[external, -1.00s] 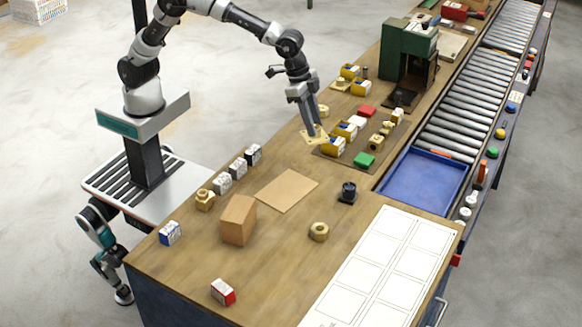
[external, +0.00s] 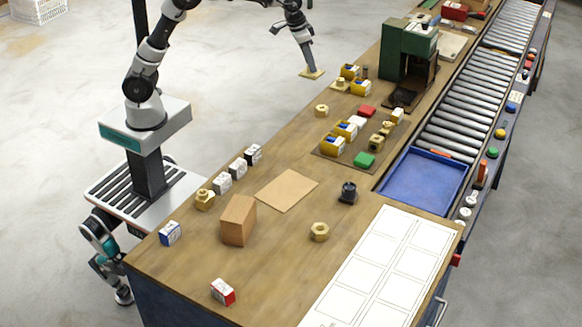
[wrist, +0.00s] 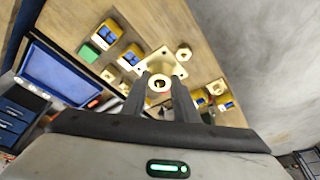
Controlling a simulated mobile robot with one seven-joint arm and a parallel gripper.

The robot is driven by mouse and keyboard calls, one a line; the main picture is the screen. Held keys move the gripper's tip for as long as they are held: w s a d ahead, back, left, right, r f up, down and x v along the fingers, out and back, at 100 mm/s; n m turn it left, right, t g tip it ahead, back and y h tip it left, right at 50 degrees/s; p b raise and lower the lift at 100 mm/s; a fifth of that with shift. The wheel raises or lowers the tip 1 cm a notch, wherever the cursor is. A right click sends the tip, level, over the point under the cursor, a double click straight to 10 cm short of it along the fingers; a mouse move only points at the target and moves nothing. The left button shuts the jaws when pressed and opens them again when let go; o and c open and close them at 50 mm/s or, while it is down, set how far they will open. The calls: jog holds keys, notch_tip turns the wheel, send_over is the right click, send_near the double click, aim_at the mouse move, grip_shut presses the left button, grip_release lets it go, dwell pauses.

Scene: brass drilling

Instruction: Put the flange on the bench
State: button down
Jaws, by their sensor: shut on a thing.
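The flange (external: 313,75) is a square brass plate, held in the air by my gripper (external: 310,68) in the external view. It appears against the floor left of the bench's long edge; its exact height is hard to tell. In the wrist view the flange (wrist: 176,66) sits between the fingertips of my gripper (wrist: 160,82), its round hub toward me and its plate beyond. The wooden bench (external: 275,265) runs diagonally through the external view and shows below the flange in the wrist view (wrist: 190,25).
A dark mat (external: 330,158) holds yellow boxes, a green block (external: 364,160) and brass parts. A green machine (external: 405,50) stands farther back. A blue tray (external: 425,180) sits beside the rollers. A cardboard box (external: 238,220) and hex nut (external: 319,232) stand in front.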

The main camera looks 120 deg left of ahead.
jog(key=f, duration=1.8)
jog(key=shift+s+a+f+b, duration=0.3)
jog(key=shift+f+b, duration=0.05)
jog(key=shift+f, duration=1.95)
jog(key=shift+f+b, duration=0.1)
jog(key=shift+b, duration=0.2)
jog(key=shift+f, duration=0.15)
jog(key=c, duration=1.4)
grip_release()
jog(key=shift+r, duration=0.4)
jog(key=p+v, duration=0.1)
jog(key=v, duration=1)
jog(key=shift+s+d+r, duration=0.15)
jog(key=shift+r, duration=0.15)
